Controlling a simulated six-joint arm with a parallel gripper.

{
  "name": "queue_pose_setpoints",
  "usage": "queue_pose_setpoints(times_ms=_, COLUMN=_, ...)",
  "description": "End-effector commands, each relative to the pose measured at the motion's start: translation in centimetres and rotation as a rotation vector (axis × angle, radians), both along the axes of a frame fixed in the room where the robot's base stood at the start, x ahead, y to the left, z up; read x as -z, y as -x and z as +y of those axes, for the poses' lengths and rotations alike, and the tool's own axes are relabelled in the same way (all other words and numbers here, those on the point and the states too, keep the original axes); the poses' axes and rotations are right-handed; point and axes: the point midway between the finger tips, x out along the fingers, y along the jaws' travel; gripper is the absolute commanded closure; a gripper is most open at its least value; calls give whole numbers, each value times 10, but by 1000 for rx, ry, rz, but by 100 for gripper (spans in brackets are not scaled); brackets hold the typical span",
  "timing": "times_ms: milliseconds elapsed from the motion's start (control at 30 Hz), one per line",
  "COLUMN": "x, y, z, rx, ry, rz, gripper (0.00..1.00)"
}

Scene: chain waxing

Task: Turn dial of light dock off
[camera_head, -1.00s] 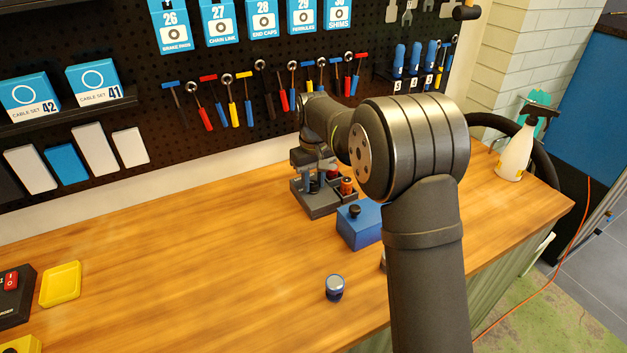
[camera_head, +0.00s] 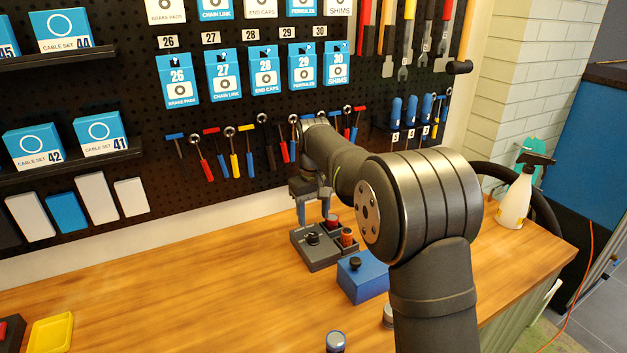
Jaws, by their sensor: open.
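The light dock (camera_head: 318,258) is a dark grey box on the wooden bench, near the pegboard wall. Its black dial (camera_head: 312,238) stands on the top at the left. A red-topped piece (camera_head: 332,222) and an orange-topped piece (camera_head: 347,236) sit in the dock's right side. My gripper (camera_head: 313,217) is open and empty, pointing down above the back of the dock, apart from the dial. The dial's exact pointer direction is too small to tell.
A blue box with a black knob (camera_head: 362,277) stands just in front of the dock. A small blue-rimmed jar (camera_head: 336,341) and a yellow tray (camera_head: 52,333) are on the bench. A spray bottle (camera_head: 516,192) stands at the right. The bench's left middle is clear.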

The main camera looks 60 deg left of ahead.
Motion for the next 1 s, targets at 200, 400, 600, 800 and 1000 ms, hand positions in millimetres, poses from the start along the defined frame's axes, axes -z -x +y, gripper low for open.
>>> queue_pose_setpoints(times_ms=200, x=-55, y=0, z=1, rx=0, ry=-4, rz=-1, gripper=49)
queue_pose_setpoints(times_ms=400, x=-92, y=0, z=1, rx=0, ry=-3, rz=-1, gripper=49)
queue_pose_setpoints(times_ms=600, x=-110, y=0, z=0, rx=0, ry=0, rz=0, gripper=49)
queue_pose_setpoints(times_ms=800, x=-112, y=0, z=0, rx=0, ry=0, rz=0, gripper=49)
queue_pose_setpoints(times_ms=1000, x=-112, y=0, z=0, rx=0, ry=0, rz=0, gripper=49)
